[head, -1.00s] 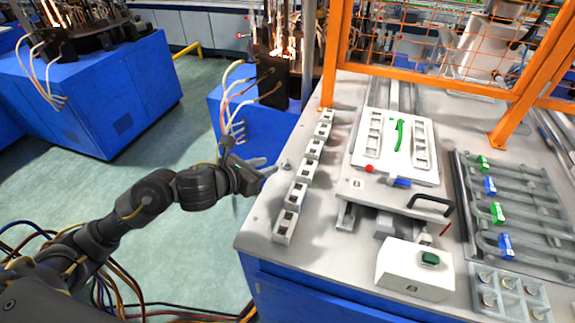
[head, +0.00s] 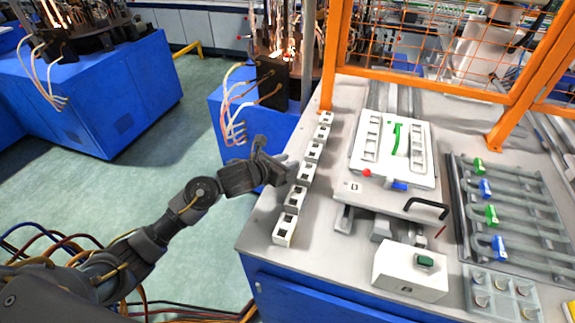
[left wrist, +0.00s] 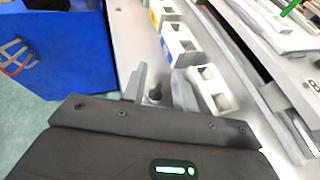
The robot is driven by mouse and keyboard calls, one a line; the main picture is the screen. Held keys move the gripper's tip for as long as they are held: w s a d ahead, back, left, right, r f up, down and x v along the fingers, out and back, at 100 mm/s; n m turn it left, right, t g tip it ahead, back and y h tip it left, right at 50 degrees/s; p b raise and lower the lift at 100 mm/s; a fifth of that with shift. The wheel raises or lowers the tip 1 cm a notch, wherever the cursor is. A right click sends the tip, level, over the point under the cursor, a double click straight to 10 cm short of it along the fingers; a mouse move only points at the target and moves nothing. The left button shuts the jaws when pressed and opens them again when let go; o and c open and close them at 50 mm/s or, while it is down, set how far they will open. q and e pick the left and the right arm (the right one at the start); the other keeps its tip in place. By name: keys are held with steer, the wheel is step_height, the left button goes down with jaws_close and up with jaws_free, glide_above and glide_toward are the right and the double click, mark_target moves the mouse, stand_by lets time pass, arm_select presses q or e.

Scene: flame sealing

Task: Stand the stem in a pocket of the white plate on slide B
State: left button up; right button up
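My left gripper (head: 274,164) is at the table's left edge, beside the row of white blocks. In the left wrist view its two grey fingers (left wrist: 158,92) stand apart. A small dark grey round piece (left wrist: 154,96), perhaps the stem, shows between them with a gap to the right finger; I cannot tell if it touches the left one. The white plate (head: 417,123) lies on the grey slide (head: 385,197) right of the blocks, with pockets along both long sides and a green curved piece in the middle. The letter B shows in the left wrist view (left wrist: 316,85). My right gripper is out of view.
White blocks (head: 284,229) with square holes line the table's left side. A red knob (head: 367,172) and black handle (head: 427,208) are at the slide's front. A white button box (head: 410,272) stands in front. Orange fence posts (head: 331,60) rise behind. A rack with coloured clips (head: 515,205) is right.

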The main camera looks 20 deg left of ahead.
arm_select(q)
steer(key=shift+w+d+f, duration=0.1)
steer(key=shift+w, duration=0.1)
jaws_close()
stand_by(0.3)
steer(key=shift+r+b, duration=0.5)
steer(key=shift+r, duration=0.2)
steer(key=shift+r+b, duration=0.3)
steer(key=shift+r, duration=0.4)
steer(key=s+a+r+p, duration=0.1)
steer(key=s+r+p, duration=0.2)
steer(key=s+r, duration=0.7)
steer(key=s, duration=0.4)
